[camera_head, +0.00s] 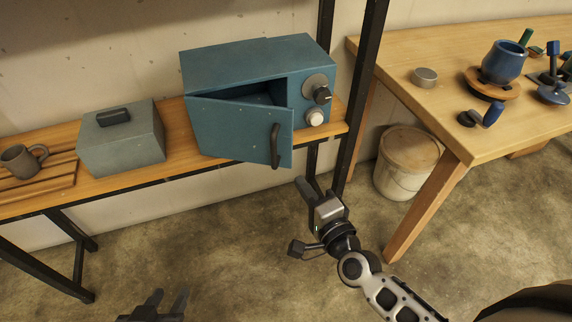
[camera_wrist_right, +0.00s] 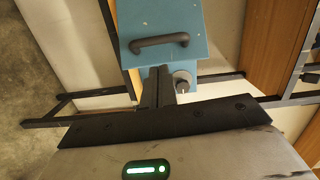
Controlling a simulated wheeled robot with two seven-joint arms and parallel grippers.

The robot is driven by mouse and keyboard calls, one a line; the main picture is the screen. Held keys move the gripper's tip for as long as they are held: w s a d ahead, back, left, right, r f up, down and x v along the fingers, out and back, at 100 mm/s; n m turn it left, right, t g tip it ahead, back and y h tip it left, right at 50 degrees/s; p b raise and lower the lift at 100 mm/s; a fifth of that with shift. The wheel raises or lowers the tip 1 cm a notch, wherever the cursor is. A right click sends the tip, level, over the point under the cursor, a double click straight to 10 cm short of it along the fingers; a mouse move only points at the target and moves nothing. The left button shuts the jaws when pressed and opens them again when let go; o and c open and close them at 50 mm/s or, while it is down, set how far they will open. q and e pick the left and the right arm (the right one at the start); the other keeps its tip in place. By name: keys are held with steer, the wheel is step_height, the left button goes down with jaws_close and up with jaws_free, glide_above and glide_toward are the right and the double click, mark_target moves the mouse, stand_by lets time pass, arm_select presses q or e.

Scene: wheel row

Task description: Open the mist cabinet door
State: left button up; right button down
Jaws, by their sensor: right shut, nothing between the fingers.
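The mist cabinet (camera_head: 250,62) is a teal box on the wooden shelf. Its door (camera_head: 232,130) stands partly open, swung out toward me, with a dark gap along its top. A dark curved handle (camera_head: 275,146) is on the door's right side; it also shows in the right wrist view (camera_wrist_right: 160,41). My right gripper (camera_head: 307,190) is below and right of the handle, apart from it, shut and empty. In the right wrist view its fingers (camera_wrist_right: 159,75) are together just below the handle. My left gripper (camera_head: 166,305) is at the bottom edge, its fingers apart, holding nothing visible.
A grey box with a black handle (camera_head: 122,140) and a brown mug (camera_head: 22,160) are on the shelf to the left. A black post (camera_head: 360,90) rises right of the cabinet. A table (camera_head: 470,80) with a blue pot stands right, a bucket (camera_head: 405,162) beneath.

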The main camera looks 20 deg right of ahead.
mark_target(286, 154)
steer(key=shift+m, duration=0.6)
steer(key=w, duration=0.7)
steer(key=w+a, duration=0.1)
steer(key=w, duration=0.2)
steer(key=shift+w, duration=0.2)
